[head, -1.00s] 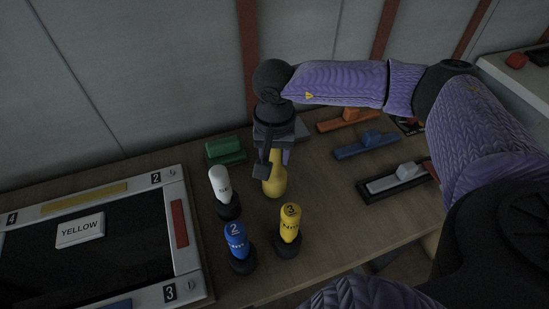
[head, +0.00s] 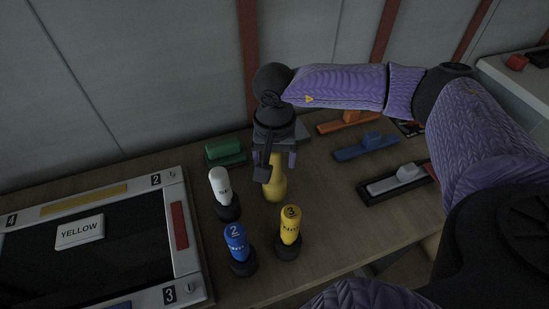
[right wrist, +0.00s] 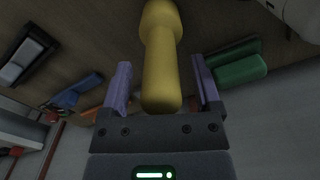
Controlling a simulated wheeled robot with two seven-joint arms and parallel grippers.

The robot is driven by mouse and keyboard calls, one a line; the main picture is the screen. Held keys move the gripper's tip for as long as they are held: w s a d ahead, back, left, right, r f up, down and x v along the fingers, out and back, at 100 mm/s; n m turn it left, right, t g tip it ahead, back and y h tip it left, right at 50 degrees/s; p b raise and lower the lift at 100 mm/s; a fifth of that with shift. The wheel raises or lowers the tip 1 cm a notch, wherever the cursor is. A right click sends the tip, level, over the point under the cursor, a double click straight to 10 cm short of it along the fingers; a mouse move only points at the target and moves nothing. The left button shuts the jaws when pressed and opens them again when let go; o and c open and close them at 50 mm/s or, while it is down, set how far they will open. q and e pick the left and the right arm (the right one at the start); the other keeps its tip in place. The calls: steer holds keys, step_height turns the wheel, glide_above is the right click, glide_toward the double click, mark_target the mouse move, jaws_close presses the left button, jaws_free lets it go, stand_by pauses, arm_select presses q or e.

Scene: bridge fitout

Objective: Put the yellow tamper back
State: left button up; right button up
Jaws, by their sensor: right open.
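A plain yellow tamper (head: 275,188) with a pin-like shape stands upright on the wooden bench, behind the numbered pegs. My right gripper (head: 276,167) is over its top from above, with a finger on each side. In the right wrist view the tamper (right wrist: 160,55) runs between the two purple fingers, with a visible gap on both sides, so the right gripper (right wrist: 161,68) is open around it and not holding it. What its foot rests on is hard to make out. My left gripper is not in view.
Close in front stand a white peg (head: 220,187), a blue peg (head: 236,240) marked 2 and a yellow peg (head: 290,225) marked 3. A framed panel (head: 185,262) with a YELLOW card (head: 80,231) lies left. Green (head: 224,150), orange (head: 345,122), blue (head: 366,146) and grey (head: 397,180) blocks lie behind and right.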

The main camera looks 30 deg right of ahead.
step_height(320, 180, up, 11)
steer(key=shift+p, duration=0.9)
